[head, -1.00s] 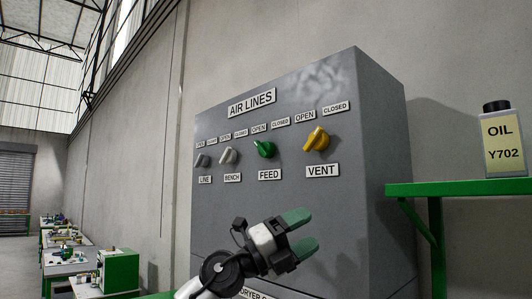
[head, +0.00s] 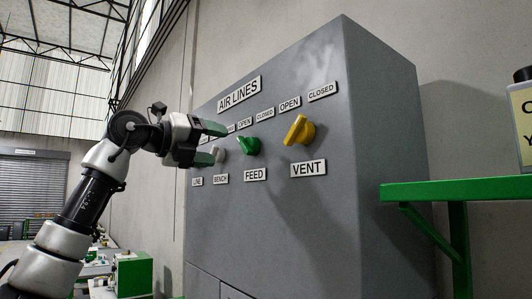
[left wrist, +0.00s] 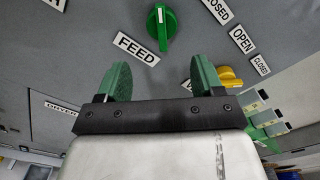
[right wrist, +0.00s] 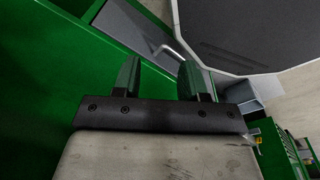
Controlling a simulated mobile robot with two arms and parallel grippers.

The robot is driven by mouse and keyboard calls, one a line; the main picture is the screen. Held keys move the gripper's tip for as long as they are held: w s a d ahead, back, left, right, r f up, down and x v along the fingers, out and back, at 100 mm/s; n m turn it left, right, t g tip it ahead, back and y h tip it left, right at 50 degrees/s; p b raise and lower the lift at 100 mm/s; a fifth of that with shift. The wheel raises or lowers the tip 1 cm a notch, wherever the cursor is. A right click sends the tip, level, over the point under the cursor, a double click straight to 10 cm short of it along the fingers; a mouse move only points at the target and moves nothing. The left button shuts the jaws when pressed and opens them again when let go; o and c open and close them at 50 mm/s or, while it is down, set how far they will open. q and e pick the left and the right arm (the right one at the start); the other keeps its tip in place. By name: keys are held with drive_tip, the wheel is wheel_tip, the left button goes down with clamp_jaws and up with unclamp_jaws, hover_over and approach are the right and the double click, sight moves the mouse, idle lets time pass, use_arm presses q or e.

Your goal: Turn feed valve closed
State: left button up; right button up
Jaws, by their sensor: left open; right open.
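The feed valve is a green knob (head: 249,146) on the grey AIR LINES panel (head: 300,230), above the FEED label (head: 255,175). Its narrow end points up and left, toward the OPEN label (head: 245,123). My left gripper (head: 220,143) is open and empty, just left of the green knob in the head view, and partly covers the bench knob (head: 219,154). In the left wrist view, the green knob (left wrist: 165,28) lies beyond the open fingertips, apart from them. My right gripper (right wrist: 160,72) is open and empty, seen only in the right wrist view.
A yellow VENT knob (head: 299,130) sits right of the feed knob. My left gripper hides the line knob and some labels. A green shelf (head: 460,190) with an oil container (head: 523,120) is at the right. Green surfaces (right wrist: 50,60) lie around my right gripper.

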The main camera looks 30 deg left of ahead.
sight(243, 148)
use_arm(q)
drive_tip(key=p+x, duration=0.2)
drive_tip(key=x, duration=0.1)
drive_tip(key=shift+w+d+r, duration=0.2)
drive_tip(key=shift+w+r, duration=0.05)
drive_tip(key=shift+r, duration=0.15)
drive_tip(key=p+x, duration=0.1)
drive_tip(key=x, duration=0.2)
drive_tip(key=shift+w+d+f, duration=0.1)
drive_tip(key=shift+w+d, duration=0.1)
drive_tip(key=shift+w, duration=0.15)
drive_tip(key=shift+w+d+p, duration=0.2)
drive_tip(key=shift+w+p, duration=0.15)
drive_tip(key=shift+w, duration=0.25)
drive_tip(key=shift+f, duration=0.1)
drive_tip(key=shift+w, duration=0.1)
drive_tip(key=c, duration=0.8)
drive_tip(key=shift+c, duration=0.2)
use_arm(e)
drive_tip(key=s+r, duration=0.3)
drive_tip(key=r, duration=0.1)
drive_tip(key=shift+s+a, duration=0.2)
drive_tip(key=shift+a, duration=0.05)
